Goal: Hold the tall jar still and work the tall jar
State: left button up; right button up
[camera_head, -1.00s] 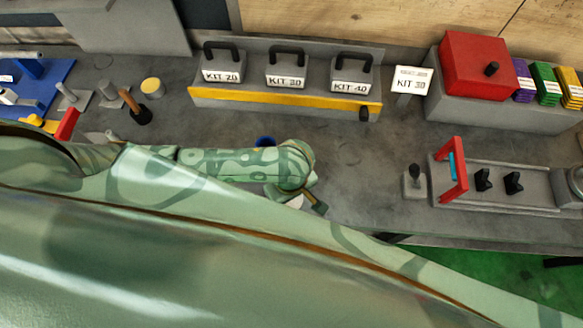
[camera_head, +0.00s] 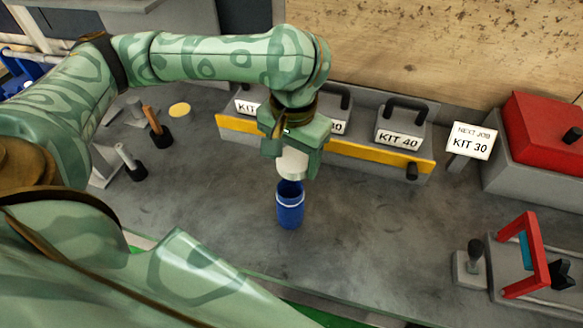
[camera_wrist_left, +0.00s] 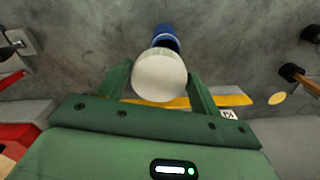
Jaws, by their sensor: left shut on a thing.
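The tall jar (camera_head: 290,212) is a blue cylinder with a pale band, standing upright on the grey bench. A white round lid (camera_head: 292,165) is just above its top. My left gripper (camera_head: 293,157) points down and is shut on this lid. In the left wrist view the lid (camera_wrist_left: 159,76) sits between the two green fingers, with the blue jar (camera_wrist_left: 164,35) partly hidden behind it. The jar's dark blue top shows below the lid; I cannot tell whether they touch. My right gripper is not in view.
Kit boxes (camera_head: 399,127) stand behind a yellow-fronted rack (camera_head: 370,157) near the gripper. A black-based wooden-handled tool (camera_head: 156,128) is left. A red frame fixture (camera_head: 531,250) and a small lever block (camera_head: 471,266) are right. Bench around the jar is clear.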

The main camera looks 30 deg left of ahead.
aim_at(290, 210)
jog(key=k+j+u, duration=0.8)
jog(key=j+u, duration=0.2)
jog(key=j, duration=0.15)
